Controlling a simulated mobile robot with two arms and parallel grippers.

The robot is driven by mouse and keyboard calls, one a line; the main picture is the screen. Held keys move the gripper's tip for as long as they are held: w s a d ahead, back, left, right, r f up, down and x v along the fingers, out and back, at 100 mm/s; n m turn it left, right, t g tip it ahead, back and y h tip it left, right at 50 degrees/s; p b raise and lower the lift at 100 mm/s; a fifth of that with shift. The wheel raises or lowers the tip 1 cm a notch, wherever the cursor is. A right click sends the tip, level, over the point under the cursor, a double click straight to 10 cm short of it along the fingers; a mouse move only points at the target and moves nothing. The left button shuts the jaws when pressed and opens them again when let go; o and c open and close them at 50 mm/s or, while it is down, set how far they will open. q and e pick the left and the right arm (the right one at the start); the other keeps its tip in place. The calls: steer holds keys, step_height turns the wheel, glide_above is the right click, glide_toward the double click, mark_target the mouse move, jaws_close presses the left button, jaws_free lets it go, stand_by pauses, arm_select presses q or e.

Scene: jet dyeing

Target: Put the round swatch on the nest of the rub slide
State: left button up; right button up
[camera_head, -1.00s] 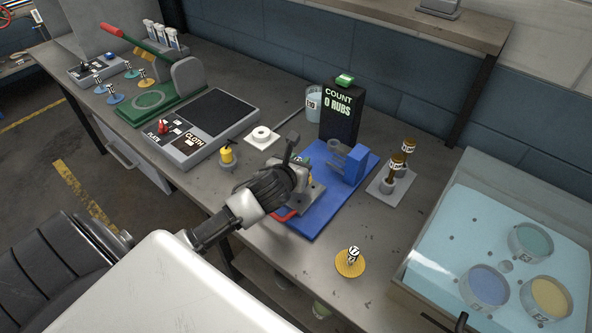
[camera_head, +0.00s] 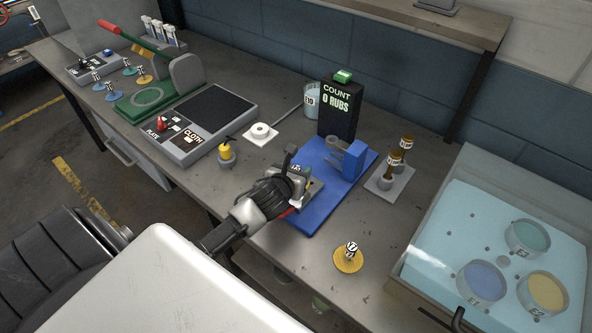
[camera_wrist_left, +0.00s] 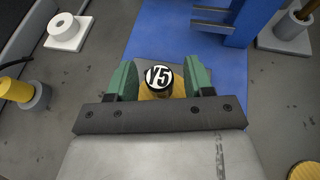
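A round yellow swatch (camera_wrist_left: 147,94) with a black knob marked Y5 (camera_wrist_left: 159,76) lies between the green fingers of my left gripper (camera_wrist_left: 159,84) in the left wrist view. A narrow gap shows on each side of the knob, so the fingers look open around it. In the head view my left gripper (camera_head: 295,181) is over the front of the blue rub slide base (camera_head: 310,219), at the grey slide block (camera_head: 314,190). My gripper mostly hides the nest; I cannot tell whether the swatch rests on it. My right gripper is not in view.
Another yellow swatch (camera_head: 348,261) lies at the table's front. The counter (camera_head: 339,108) reads 0 rubs. A white ring (camera_head: 261,132), a yellow-topped peg (camera_head: 226,153) and a two-post stand (camera_head: 390,181) flank the slide. A glass-topped box (camera_head: 490,245) stands at right.

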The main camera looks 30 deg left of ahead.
arm_select(q)
steer(key=shift+r, duration=0.15)
steer(key=shift+s, duration=0.35)
steer(key=b+v, duration=0.1)
steer(key=v, duration=1)
steer(key=shift+s+d+r, duration=0.1)
steer(key=shift+s+r, duration=0.05)
